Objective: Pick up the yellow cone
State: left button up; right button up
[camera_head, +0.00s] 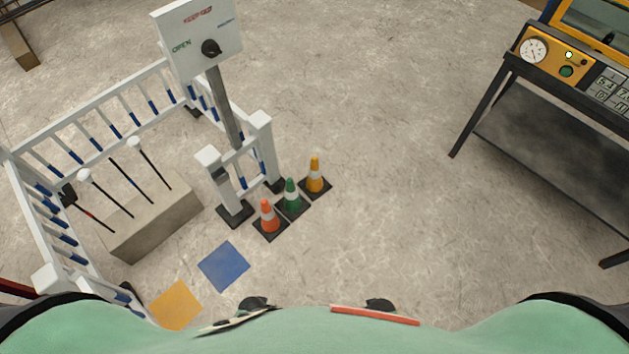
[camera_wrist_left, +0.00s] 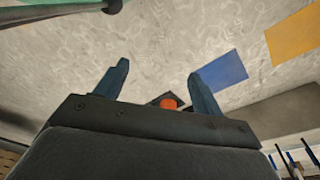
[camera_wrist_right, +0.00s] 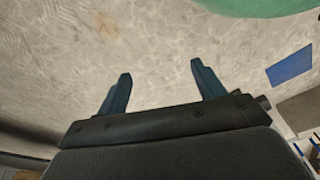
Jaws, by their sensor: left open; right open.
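The yellow cone (camera_head: 315,175) stands upright on the floor in the head view, with a white band and a dark square base. It is the rightmost and farthest of three cones in a slanted row. The green cone (camera_head: 291,195) is beside it, and the orange cone (camera_head: 267,217) is nearest to me. My left gripper (camera_wrist_left: 157,80) is open and empty; past its fingers the orange cone shows partly. My right gripper (camera_wrist_right: 158,82) is open and empty, over bare floor. Neither gripper shows in the head view. The yellow cone shows in neither wrist view.
A white and blue fence (camera_head: 100,105) surrounds a concrete block (camera_head: 155,222) with rods. A sign panel (camera_head: 198,42) stands on a post behind the cones. Blue (camera_head: 223,266) and yellow (camera_head: 175,305) floor squares lie nearer. A dark table (camera_head: 560,150) is at right. The middle floor is clear.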

aim_at(313, 185)
jog(key=i+l+u, duration=0.15)
jog(key=u, duration=0.25)
jog(key=l+u, duration=0.35)
jog(key=i+l+u, duration=0.1)
jog(key=l+u, duration=0.15)
jog(key=u, duration=0.15)
